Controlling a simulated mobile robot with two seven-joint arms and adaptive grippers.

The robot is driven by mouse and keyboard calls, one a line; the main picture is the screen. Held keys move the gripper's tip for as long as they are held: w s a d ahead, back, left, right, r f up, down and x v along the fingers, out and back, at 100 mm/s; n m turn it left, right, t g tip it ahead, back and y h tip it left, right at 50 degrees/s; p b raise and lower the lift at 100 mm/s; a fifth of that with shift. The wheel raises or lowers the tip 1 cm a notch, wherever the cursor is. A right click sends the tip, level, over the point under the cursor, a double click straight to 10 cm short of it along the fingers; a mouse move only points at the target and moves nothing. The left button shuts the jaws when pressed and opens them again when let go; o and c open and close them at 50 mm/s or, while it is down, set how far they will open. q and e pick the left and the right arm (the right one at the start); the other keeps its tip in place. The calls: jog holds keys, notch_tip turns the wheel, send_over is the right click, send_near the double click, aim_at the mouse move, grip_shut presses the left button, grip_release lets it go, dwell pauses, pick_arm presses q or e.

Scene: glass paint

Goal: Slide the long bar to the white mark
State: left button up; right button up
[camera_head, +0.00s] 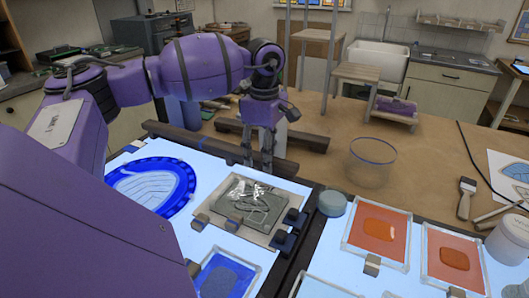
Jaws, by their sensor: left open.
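My left gripper (257,166) comes down from the purple arm, with its fingers apart and pointing down. It is at a dark bar (190,139) that runs along the back edge of the lit panel. The fingers overlap this bar in view; I cannot tell whether they touch it. A second dark bar (309,139) lies behind on the wooden table, partly hidden by the gripper. I cannot tell for certain which one is the long bar. I cannot make out a white mark. My right gripper is not in view.
A grey glass piece (248,205) lies on a clamped plate in front of the gripper. A blue oval piece (150,186) is at left. A clear bowl (370,163) and orange trays (380,232) are at right. The wooden table behind is partly free.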

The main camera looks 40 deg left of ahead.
pick_arm(q)
jog(key=shift+f, duration=0.15)
grip_shut()
dwell(0.4)
